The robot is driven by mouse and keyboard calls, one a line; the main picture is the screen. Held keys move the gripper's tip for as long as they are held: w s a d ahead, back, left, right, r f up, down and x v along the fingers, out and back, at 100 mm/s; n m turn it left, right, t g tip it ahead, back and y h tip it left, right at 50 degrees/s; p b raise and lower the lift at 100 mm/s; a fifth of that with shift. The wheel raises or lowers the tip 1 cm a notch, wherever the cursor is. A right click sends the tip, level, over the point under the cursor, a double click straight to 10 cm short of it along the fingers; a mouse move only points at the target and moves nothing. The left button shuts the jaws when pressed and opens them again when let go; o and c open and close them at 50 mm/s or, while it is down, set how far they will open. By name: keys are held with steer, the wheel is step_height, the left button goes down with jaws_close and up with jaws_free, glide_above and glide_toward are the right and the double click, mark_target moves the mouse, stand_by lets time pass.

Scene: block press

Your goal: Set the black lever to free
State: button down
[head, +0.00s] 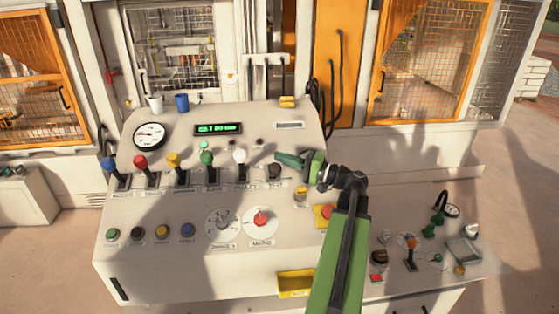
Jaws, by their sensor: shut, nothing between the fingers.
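The black lever (275,171) is at the right end of a row of coloured levers on the sloped console. Its dark knob shows just below my gripper, and the label under it is too small to read. I cannot tell its setting. My gripper (279,158) is green and shut with nothing in it. It points left, with its tips just above the black knob in the picture. I cannot tell whether they touch it.
The white lever (240,157) stands close on the left, with the green lever (207,159) beyond it. Below the levers are two dials and several buttons. A side panel (395,281) with small controls extends right.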

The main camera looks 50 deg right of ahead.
steer(key=w+d+r+p, duration=0.2)
steer(key=d, duration=0.1)
steer(key=f+b+v, duration=0.1)
steer(key=b+v, duration=0.1)
steer(key=v, duration=0.7)
steer(key=shift+s+d+f+b, duration=0.25)
steer(key=shift+d+f+b, duration=0.05)
